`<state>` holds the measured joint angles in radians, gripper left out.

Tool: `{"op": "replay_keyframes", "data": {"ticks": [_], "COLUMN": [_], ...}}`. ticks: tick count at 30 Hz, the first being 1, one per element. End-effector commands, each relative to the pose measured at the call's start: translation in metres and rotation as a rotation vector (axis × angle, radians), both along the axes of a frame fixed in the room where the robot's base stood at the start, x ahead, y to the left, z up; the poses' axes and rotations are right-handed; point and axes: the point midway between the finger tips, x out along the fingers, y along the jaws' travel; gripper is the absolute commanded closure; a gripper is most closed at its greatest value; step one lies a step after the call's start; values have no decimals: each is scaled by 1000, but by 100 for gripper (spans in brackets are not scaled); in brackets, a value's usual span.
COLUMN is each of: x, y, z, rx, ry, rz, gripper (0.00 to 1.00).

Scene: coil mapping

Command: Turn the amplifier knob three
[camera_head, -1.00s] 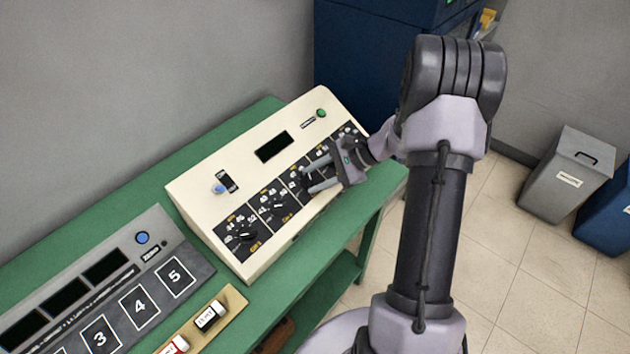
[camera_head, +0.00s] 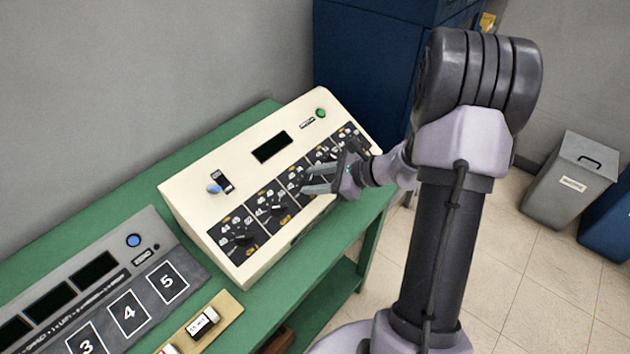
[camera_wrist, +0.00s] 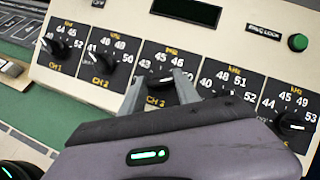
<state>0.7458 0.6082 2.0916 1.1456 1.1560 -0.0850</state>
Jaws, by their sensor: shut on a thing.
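The cream amplifier (camera_head: 262,107) stands on the green bench with a row of black knob panels along its sloping front. Knob three (camera_wrist: 160,97) is on the middle panel in the wrist view, and its dial numbers show above it. My gripper (camera_wrist: 160,88) has one finger on each side of this knob and is shut on it. In the head view my gripper (camera_head: 318,180) reaches the middle panel from the right, and its fingers partly hide the knob. The knob's exact pointer direction is hard to tell.
The CH 2 knob (camera_wrist: 99,61) and another knob (camera_wrist: 290,123) flank the held one. A dark display (camera_head: 272,147) and green button (camera_head: 320,113) are above. A grey numbered console (camera_head: 125,265) is at left. A blue cabinet (camera_head: 365,60) stands behind.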

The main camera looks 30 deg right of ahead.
Motion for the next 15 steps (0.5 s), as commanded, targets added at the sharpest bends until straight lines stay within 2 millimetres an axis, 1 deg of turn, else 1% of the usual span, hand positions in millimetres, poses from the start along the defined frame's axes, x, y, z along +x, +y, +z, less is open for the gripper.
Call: {"op": "replay_keyframes", "data": {"ticks": [13, 14, 15], "x": [0, 0, 0], "y": [0, 0, 0], "z": [1, 1, 1], "rx": [7, 7, 6], "ry": [1, 1, 0], "rz": [-9, -9, -8], "gripper": [100, 58, 50]}}
